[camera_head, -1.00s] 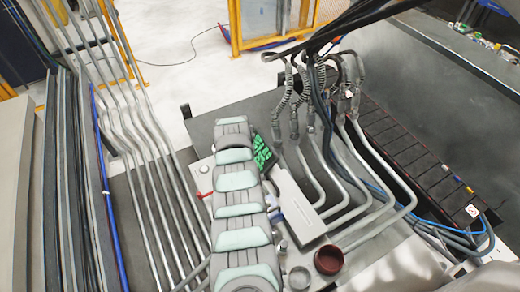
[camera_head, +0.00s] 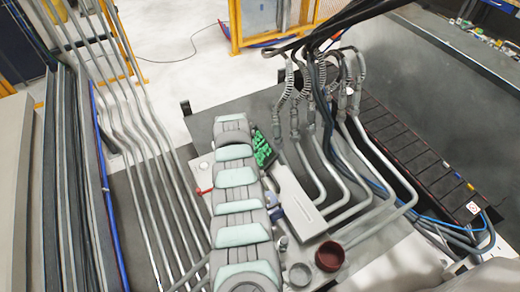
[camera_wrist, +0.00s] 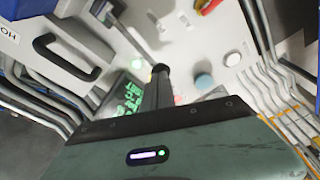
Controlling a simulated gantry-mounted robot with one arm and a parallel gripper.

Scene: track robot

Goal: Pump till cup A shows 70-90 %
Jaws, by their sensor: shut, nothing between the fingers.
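My gripper (camera_wrist: 161,72) shows in the wrist view as dark, shut fingers pointing at a pale panel, with nothing between them. Whether they touch it I cannot tell. A dark display with green characters (camera_wrist: 130,92) is beside them on the left; it also shows in the head view (camera_head: 263,149), too small to read. A pale blue round knob (camera_wrist: 203,82) is right of the fingers. In the head view a dark red cup (camera_head: 330,256) and a grey cup (camera_head: 299,275) stand near the bottom. Which is cup A I cannot tell. My arm hides my gripper there.
A white case with a black handle (camera_wrist: 65,58) is at the left of the wrist view. A red lever (camera_head: 204,191) is left of my arm. A long light-grey box (camera_head: 299,203), bent pipes (camera_head: 365,222) and hanging hoses crowd the right side.

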